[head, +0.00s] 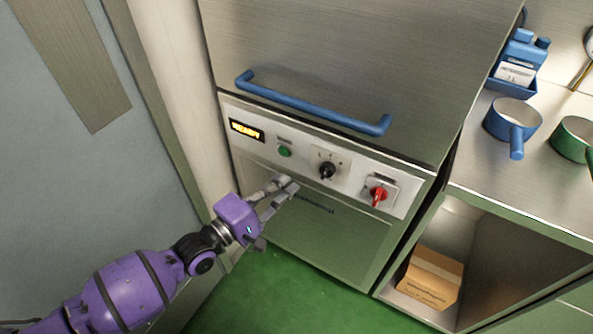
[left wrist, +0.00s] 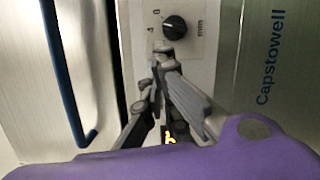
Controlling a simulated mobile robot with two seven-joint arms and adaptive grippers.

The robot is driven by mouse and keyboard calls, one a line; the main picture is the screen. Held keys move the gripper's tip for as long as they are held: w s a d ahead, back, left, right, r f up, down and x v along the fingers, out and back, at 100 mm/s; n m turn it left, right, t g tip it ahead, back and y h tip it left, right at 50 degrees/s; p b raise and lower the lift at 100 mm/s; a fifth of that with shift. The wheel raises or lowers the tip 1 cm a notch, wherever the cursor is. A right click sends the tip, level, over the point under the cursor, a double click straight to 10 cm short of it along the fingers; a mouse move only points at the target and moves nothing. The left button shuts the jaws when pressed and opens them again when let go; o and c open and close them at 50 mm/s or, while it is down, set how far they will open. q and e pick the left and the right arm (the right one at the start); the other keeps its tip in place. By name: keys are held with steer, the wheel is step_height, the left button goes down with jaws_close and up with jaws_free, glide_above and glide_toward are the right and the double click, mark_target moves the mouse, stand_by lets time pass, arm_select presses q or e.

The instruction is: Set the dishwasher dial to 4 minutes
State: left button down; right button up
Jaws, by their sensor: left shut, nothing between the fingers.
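The dishwasher's black dial (head: 327,170) sits on a plate with small markings in the middle of the steel control panel. It also shows at the top of the left wrist view (left wrist: 175,27), where a 0 and a 4 are readable to its left. I cannot make out the exact setting of its pointer. My left gripper (head: 287,186) is shut and empty, in front of the panel, left of and a little below the dial in the head view. In the left wrist view its fingertips (left wrist: 164,50) appear just short of the dial, with a small gap. My right gripper is not in view.
A lit READY display (head: 246,130) and a green button (head: 284,151) lie left of the dial; a red switch (head: 378,195) lies right. A blue handle (head: 313,109) juts out above. A counter with a blue pan (head: 512,122) stands right, over a cardboard box (head: 433,277).

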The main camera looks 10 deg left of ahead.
mark_target(326, 171)
arm_select(q)
steer(key=w+a+m+y+p, duration=0.1)
steer(key=a+m, duration=0.4)
steer(key=shift+g, duration=0.4)
steer(key=x, duration=1)
steer(key=shift+s+d, duration=0.15)
steer(key=shift+s+d+f+p, duration=0.2)
steer(key=shift+s+d+p, duration=0.1)
steer(key=shift+d, duration=0.3)
steer(key=shift+s+d+f+p, duration=0.2)
steer(key=shift+d+p, duration=0.1)
steer(key=shift+d, duration=0.25)
steer(key=shift+s+d+f, duration=0.15)
steer(key=shift+s+d, duration=0.1)
steer(key=shift+d, duration=0.35)
